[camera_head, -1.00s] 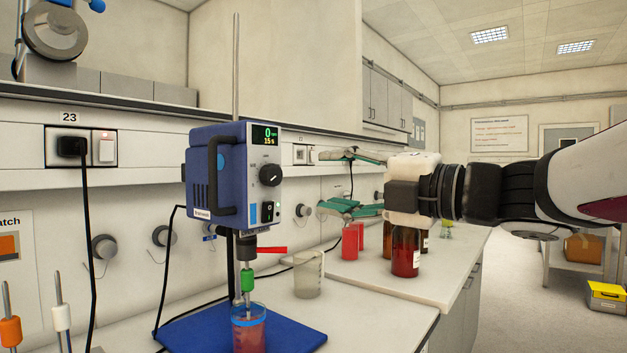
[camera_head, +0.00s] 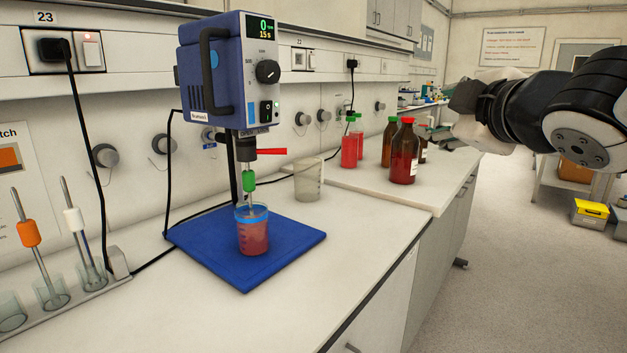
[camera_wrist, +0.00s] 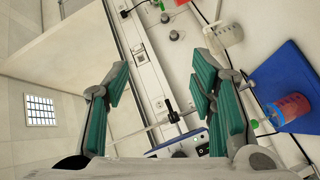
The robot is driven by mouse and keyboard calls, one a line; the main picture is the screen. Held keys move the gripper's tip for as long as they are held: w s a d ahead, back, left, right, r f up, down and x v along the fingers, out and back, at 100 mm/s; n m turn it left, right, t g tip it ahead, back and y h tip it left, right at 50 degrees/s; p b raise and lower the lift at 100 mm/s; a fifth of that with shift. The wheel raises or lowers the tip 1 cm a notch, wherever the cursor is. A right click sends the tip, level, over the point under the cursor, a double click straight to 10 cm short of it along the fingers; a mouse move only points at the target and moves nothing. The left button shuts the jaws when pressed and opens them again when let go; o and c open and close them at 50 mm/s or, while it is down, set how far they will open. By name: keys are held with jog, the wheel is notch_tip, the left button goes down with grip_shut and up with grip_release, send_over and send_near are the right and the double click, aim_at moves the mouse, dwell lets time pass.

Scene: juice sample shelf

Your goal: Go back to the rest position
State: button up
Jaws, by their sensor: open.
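My gripper (camera_wrist: 160,82) is open and empty in the wrist view, with its two green-padded fingers wide apart. In the head view my arm reaches in from the right, and the gripper is mostly hidden behind my own wrist. The blue overhead stirrer (camera_head: 229,75) stands on a blue base plate (camera_head: 290,238). Its shaft with a green sleeve (camera_head: 249,181) goes down into a beaker of red liquid (camera_head: 252,231). In the wrist view that beaker (camera_wrist: 291,107) is at the right, well apart from the fingers.
Brown bottles, one with a red cap (camera_head: 404,153), and a red green-capped bottle (camera_head: 349,151) stand on the rear bench. An empty beaker (camera_head: 308,180) is behind the base plate. A rack of stirring rods (camera_head: 65,299) is at left.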

jog(key=s+d+f+m+g+h, duration=0.2)
jog(key=s+d+f+m+g, duration=0.1)
jog(key=s+f+m, duration=0.3)
jog(key=s+d+f+m+g+h, duration=0.2)
jog(key=s+d+f+m+g, duration=0.15)
jog(key=s+f, duration=0.35)
jog(key=s+a+f+m+g+y, duration=0.1)
jog(key=s+a+f+m+g, duration=0.1)
jog(key=s+f+g, duration=0.3)
jog(key=s+a+f+m+g+y, duration=0.1)
jog(key=s+a+f, duration=0.15)
jog(key=s, duration=0.55)
jog(key=s+a+f+m+g+y, duration=0.1)
jog(key=s+a+f+m+g, duration=0.1)
jog(key=s+f+g, duration=0.3)
notch_tip(320, 180, up, 18)
jog(key=t+p, duration=0.5)
jog(key=p, duration=1.1)
jog(key=shift+s+r, duration=0.15)
jog(key=shift+s, duration=0.3)
jog(key=shift+n, duration=0.25)
